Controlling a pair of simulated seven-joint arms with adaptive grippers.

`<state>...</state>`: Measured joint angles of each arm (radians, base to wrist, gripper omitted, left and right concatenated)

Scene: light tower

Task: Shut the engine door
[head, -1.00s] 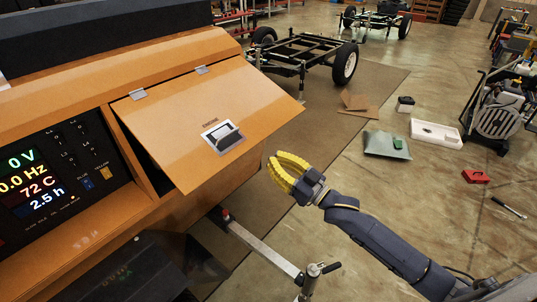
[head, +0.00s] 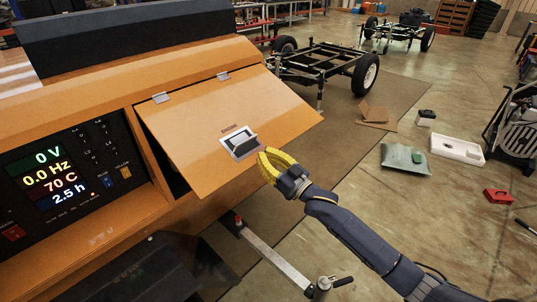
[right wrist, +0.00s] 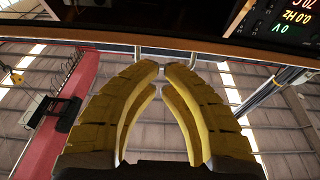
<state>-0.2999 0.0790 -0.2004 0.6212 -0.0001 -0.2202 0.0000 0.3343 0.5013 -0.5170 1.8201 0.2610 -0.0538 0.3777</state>
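The engine door (head: 225,130) is an orange panel hinged along its top edge on the orange cabinet. It is tilted outward, with a dark gap at its left side. A metal latch (head: 240,143) sits near its lower edge. My right gripper (head: 266,156), with yellow fingers, is at the door's lower right, close to the latch; I cannot tell if it touches the door. In the right wrist view its fingertips (right wrist: 162,66) come together with nothing between them. My left gripper is not in view.
The lit control panel (head: 68,175) is left of the door. A metal bar with a jack handle (head: 275,258) juts out below the gripper. A wheeled chassis (head: 325,65), white tray (head: 457,149) and red box (head: 497,195) stand on the floor beyond.

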